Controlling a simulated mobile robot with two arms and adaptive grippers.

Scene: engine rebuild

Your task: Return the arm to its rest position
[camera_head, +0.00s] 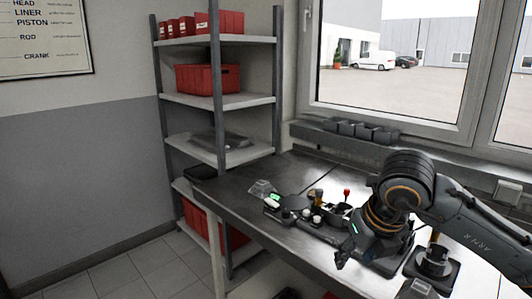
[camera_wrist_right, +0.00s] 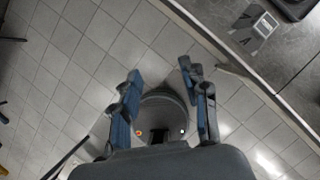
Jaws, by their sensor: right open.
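My right arm comes in from the right in the head view. Its gripper (camera_head: 343,256) points down and left near the front edge of the workbench (camera_head: 245,203). In the right wrist view, the two fingers of the right gripper (camera_wrist_right: 160,72) stand wide apart with nothing between them. Floor tiles lie beneath the fingers, and the bench edge runs to their right. My left gripper is in neither view.
Several small parts (camera_head: 300,208) and a red-knobbed item (camera_head: 346,192) stand on the bench behind the gripper. A metal shelf (camera_head: 233,101) with red bins (camera_head: 207,78) stands at the back left. The left floor is clear.

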